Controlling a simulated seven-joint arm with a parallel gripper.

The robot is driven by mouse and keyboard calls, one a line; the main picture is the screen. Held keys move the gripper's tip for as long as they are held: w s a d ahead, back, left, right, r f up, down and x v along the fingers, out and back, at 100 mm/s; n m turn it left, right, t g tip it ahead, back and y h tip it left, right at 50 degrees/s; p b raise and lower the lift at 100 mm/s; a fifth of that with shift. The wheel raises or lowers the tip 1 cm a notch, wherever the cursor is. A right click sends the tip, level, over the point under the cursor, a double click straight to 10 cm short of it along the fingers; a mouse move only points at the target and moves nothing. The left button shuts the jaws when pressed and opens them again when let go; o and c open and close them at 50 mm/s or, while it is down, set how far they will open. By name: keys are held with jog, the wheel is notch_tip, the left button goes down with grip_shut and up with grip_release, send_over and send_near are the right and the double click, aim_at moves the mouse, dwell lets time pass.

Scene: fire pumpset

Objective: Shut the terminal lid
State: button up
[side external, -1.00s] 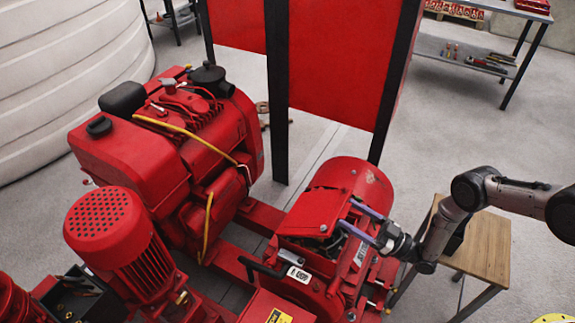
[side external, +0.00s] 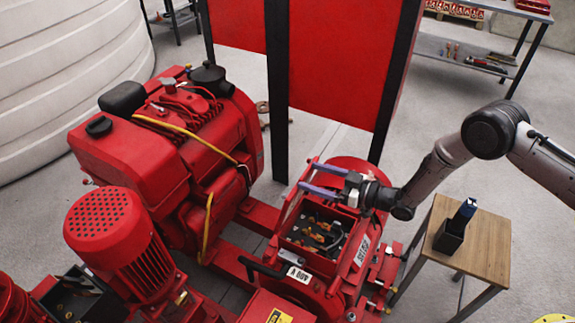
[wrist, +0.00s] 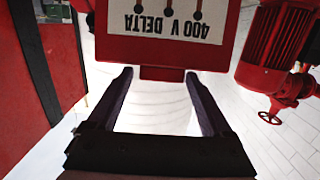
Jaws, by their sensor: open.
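The terminal box (side external: 312,243) on the red motor is open in the side external view, with coloured wires and terminals (side external: 318,232) showing inside. The terminal lid (side external: 291,203) is raised along the box's left and far side, seen nearly edge-on; its exact angle is hard to tell. In the wrist view the lid (wrist: 225,48) fills the top middle, with an upside-down "400 V DELTA" label plate. A red tab (wrist: 162,73) on its lower edge lies between my fingertips in the picture. My gripper (side external: 311,176) is open and holds nothing, above the box's far side; contact cannot be told.
A red engine (side external: 170,150) with yellow hoses and a red ribbed motor (side external: 115,235) stand to the left. A tall red panel (side external: 330,60) on black posts stands behind. A wooden stool (side external: 480,245) with a dark holder is at right.

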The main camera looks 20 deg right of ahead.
jog(key=r+x, duration=0.1)
jog(key=x, duration=0.6)
jog(key=shift+a, duration=0.5)
jog(key=shift+w, duration=0.15)
jog(key=r+v, duration=0.1)
jog(key=v, duration=1.4)
jog(key=shift+s+d+r, duration=0.25)
dwell(0.7)
dwell(0.5)
